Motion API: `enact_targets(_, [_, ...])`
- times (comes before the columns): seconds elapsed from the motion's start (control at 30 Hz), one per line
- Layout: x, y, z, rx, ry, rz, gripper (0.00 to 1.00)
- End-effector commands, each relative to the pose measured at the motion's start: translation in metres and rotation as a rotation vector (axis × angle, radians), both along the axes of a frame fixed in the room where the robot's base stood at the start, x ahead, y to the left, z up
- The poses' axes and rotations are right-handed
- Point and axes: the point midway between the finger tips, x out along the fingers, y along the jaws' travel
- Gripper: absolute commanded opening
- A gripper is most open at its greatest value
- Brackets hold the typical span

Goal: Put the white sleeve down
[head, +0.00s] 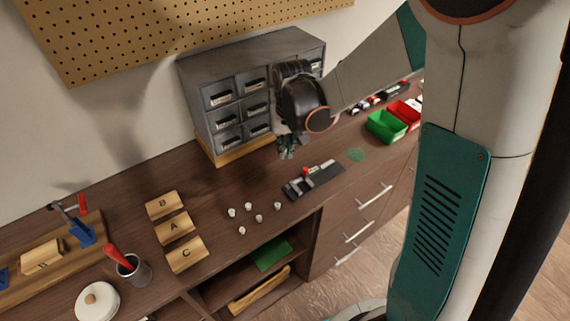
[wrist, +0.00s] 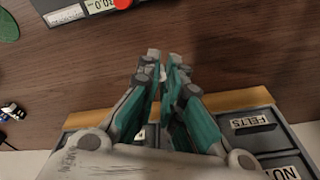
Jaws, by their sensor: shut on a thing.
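My gripper (head: 287,150) hangs over the bench just in front of the grey drawer cabinet, behind the dark measuring device. In the wrist view my gripper (wrist: 167,65) has its fingers close together, with the tips above bare brown wood.
The measuring device (head: 313,182) has a red knob and also shows in the wrist view (wrist: 67,14). The drawer cabinet (head: 228,92) stands behind. Wooden blocks A (head: 174,226), B and C lie left. Green (head: 385,126) and red (head: 404,112) bins stand right. Bare wood surrounds the white pieces.

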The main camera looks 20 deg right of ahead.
Motion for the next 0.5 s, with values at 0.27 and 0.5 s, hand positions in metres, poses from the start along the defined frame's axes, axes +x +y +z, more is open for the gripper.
enact_targets(0.27, [0.0,0.0,-0.021,0.0,0.0,0.0,0.0])
enact_targets(0.5, [0.0,0.0,-0.055,0.0,0.0,0.0,0.0])
